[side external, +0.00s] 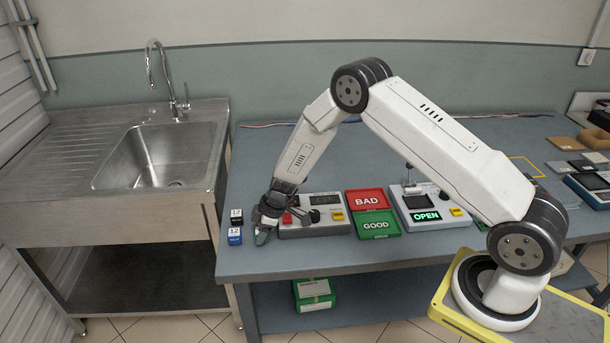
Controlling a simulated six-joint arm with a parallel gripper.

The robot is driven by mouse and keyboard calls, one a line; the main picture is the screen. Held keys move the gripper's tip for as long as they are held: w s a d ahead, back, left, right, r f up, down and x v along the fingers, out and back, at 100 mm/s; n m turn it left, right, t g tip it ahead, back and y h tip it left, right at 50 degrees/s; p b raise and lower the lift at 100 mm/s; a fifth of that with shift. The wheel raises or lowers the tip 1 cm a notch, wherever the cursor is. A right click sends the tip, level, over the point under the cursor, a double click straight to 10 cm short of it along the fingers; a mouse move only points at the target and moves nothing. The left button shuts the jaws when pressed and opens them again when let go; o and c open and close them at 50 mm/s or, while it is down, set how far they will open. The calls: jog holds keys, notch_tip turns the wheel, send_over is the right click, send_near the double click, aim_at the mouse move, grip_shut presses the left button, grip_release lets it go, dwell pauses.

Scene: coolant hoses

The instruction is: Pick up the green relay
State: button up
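My gripper (265,232) points down at the left front of the blue-grey bench, just right of two small relay-like blocks. One block is black (236,216) and the other is blue (235,236), both with white tops marked 12. A small dull-green patch shows low at my fingertips; it may be the green relay, but the gripper hides most of it. I cannot tell whether the fingers are closed on it or only around it.
A grey tester (325,229) with a red button stands close right of my gripper. Beyond it are a red BAD tray (367,200), a green GOOD tray (379,226) and a device with a lit OPEN display (426,216). A sink (160,157) is at left.

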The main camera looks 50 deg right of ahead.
grip_shut()
jog(key=shift+r, duration=0.15)
jog(key=shift+r, duration=0.9)
jog(key=s+r, duration=1.1)
jog(key=s, duration=0.3)
jog(key=shift+d, duration=0.15)
